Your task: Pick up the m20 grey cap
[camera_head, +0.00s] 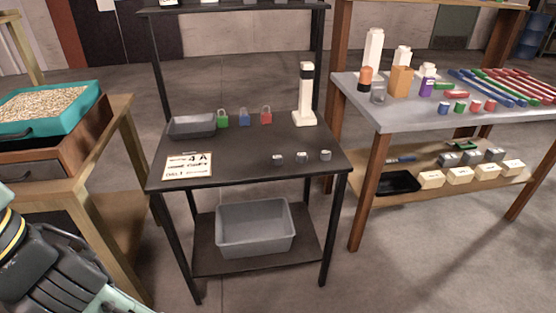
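Three small grey caps stand in a row near the front right of the dark table: a left one (277,159), a middle one (301,157) and a right one (326,155). They look much alike, and no size marking is readable, so I cannot tell which is the m20. Dark grey parts of my arm show at the lower left, well away from the caps. I cannot make out my gripper's fingertips there, nor whether they are open or shut.
The dark table (235,165) also bears a shallow grey tray (190,127), a sign (188,165), green, blue and red padlocks, and a tall white device (305,95). A grey bin (255,240) sits on its lower shelf. Crowded benches flank it.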

